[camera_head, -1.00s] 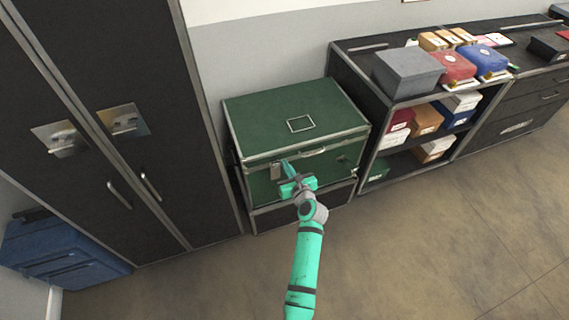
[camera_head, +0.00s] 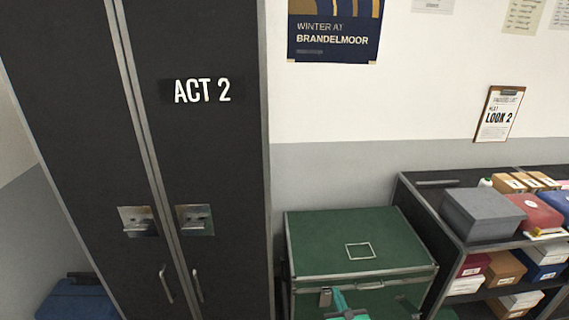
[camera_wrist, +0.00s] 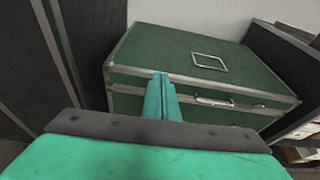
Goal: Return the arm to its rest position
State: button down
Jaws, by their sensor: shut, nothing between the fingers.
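My gripper (camera_wrist: 162,97) is shut and empty, its teal fingers pressed together in the wrist view. In the head view only a bit of my gripper (camera_head: 341,300) shows at the bottom edge, and the rest of the arm is out of frame. It is in front of a green trunk (camera_head: 310,245) with metal edges and a closed lid. The trunk (camera_wrist: 165,50) also fills the middle of the wrist view. I cannot tell whether the fingertips touch the trunk's front.
A tall black wardrobe (camera_head: 215,150) marked ACT 2 stands left of the trunk, doors closed. On the right, a dark shelf unit (camera_head: 425,205) holds a grey box (camera_head: 482,215) and several coloured boxes. A blue case (camera_head: 75,300) sits at lower left.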

jog(key=s+a+f+n+h, duration=0.1)
jog(key=s+a+f+n, duration=0.3)
jog(key=s, duration=0.4)
jog(key=s+a+f+n, duration=0.1)
jog(key=s+a+n, duration=0.2)
jog(key=s+n, duration=0.45)
jog(key=s+a+f+n+h, duration=0.1)
jog(key=s+a+f+n, duration=0.25)
jog(key=s, duration=0.65)
jog(key=s+a+r+n+y, duration=0.1)
jog(key=s+a+r+n, duration=0.5)
jog(key=s+r+n, duration=0.2)
jog(key=s+a+r+n+y, duration=0.1)
jog(key=s+a+r+n, duration=0.5)
jog(key=s+n, duration=0.6)
notch_tip(320, 180, up, 3)
jog(key=s, duration=0.2)
jog(key=shift+s+n+t, duration=0.3)
jog(key=shift+s+t, duration=0.1)
jog(key=shift+f, duration=0.1)
